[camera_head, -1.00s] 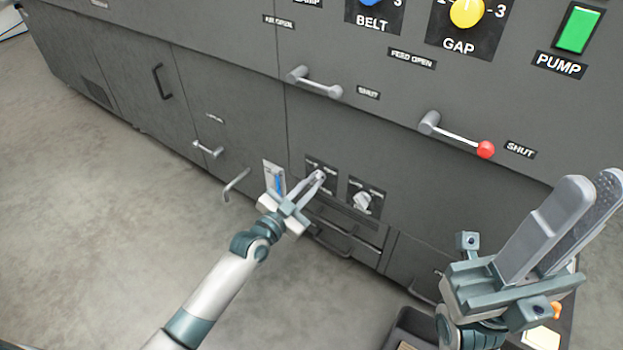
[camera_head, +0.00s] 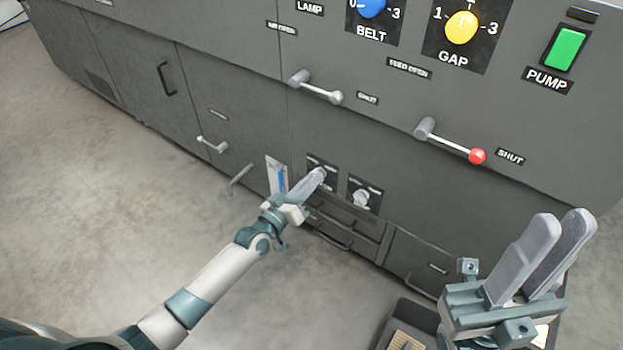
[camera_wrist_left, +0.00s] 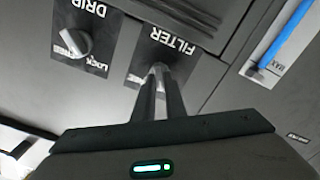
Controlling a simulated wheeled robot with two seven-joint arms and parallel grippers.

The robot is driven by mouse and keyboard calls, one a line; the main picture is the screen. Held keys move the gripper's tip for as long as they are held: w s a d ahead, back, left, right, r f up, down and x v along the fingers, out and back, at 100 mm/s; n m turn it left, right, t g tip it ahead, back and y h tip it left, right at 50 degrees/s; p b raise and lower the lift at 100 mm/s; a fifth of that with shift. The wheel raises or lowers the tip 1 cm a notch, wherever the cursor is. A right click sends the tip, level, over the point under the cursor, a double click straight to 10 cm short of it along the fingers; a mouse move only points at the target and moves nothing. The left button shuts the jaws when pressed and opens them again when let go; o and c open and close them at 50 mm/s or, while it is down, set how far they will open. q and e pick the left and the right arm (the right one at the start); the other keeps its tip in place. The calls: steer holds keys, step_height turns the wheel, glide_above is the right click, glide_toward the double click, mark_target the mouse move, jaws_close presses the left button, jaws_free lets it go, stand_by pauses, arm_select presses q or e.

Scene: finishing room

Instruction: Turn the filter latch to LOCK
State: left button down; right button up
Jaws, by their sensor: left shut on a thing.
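The filter latch (camera_wrist_left: 159,68) sits on a small black plate marked FILTER (camera_wrist_left: 170,42) in the left wrist view, which shows the lettering upside down. My left gripper (camera_head: 318,177) is shut on this latch; its two fingers (camera_wrist_left: 159,84) also show in the left wrist view. The fingers cover most of the latch and part of the small lettering, so I cannot tell which way it points. My right gripper (camera_head: 560,222) is open and empty at the lower right, away from the panel.
The grey drip latch (camera_head: 361,198) is right beside the filter plate. A narrow gauge with a blue strip (camera_head: 281,180) is on the other side. Lever handles (camera_head: 318,90), one with a red knob (camera_head: 477,156), stick out above. A dark tray (camera_head: 400,325) is low at right.

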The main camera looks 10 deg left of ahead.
arm_select(q)
steer(key=shift+n, duration=1.3)
steer(key=c, duration=1.8)
jaws_free()
steer(key=shift+a, duration=0.1)
steer(key=shift+s, duration=0.1)
